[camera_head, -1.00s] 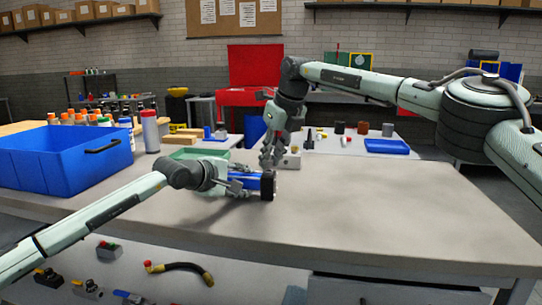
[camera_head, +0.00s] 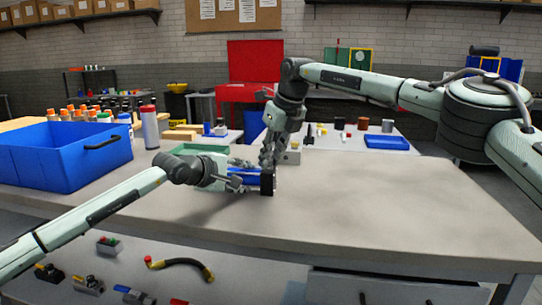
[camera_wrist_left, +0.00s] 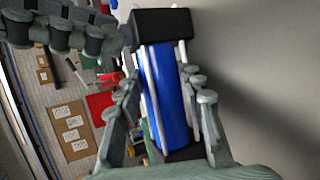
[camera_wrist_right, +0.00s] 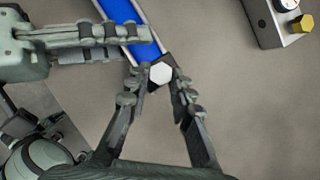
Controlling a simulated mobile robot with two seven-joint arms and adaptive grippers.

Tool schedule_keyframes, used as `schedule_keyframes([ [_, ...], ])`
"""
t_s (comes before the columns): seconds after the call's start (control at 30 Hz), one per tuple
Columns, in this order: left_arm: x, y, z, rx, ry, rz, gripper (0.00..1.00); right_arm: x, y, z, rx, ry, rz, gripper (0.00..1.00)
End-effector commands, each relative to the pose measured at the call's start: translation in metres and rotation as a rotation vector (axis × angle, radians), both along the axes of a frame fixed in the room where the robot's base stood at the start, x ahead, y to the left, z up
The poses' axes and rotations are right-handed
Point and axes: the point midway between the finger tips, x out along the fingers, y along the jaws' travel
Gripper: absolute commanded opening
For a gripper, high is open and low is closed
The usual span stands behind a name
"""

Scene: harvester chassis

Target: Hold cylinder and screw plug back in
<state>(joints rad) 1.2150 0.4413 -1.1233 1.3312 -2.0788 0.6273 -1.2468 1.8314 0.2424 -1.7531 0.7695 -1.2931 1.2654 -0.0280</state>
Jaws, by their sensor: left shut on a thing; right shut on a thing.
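The cylinder has a blue body (camera_head: 243,172) with thin rods along it and a black end block (camera_head: 267,183). It lies roughly level, just above or on the table; I cannot tell which. My left gripper (camera_wrist_left: 168,120) is shut on its blue body from the left, and the black block shows beyond the fingers in the left wrist view (camera_wrist_left: 163,24). A pale hexagonal plug (camera_wrist_right: 160,74) sits at the black block in the right wrist view. My right gripper (camera_wrist_right: 153,80) comes from above with its fingers closed on either side of the plug. The plug's thread is hidden.
A blue bin (camera_head: 60,158) stands at the left, with a spray can (camera_head: 150,127) beside it. A green tray (camera_head: 200,149) and a grey block with a gauge and brass fitting (camera_wrist_right: 278,20) are near the grippers. The table's right side (camera_head: 390,205) is clear.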

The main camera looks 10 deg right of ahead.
Motion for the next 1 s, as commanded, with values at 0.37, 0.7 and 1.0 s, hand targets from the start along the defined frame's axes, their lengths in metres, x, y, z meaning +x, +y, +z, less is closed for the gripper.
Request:
schedule_keyframes([
  [0.37, 0.0, 0.0, -0.001, 0.002, 0.001, 0.001, 0.0, -0.002, 0.01, -0.001, -0.008, 0.001, -0.623, 0.0],
  [0.7, 0.0, 0.0, -0.001, 0.001, 0.002, 0.0, 0.0, 0.001, 0.012, 0.0, -0.001, -0.004, -1.119, 0.0],
  [1.0, 0.0, 0.0, -0.001, 0.001, 0.002, 0.0, 0.0, 0.0, 0.011, 0.0, -0.001, -0.003, -1.127, 0.23],
])
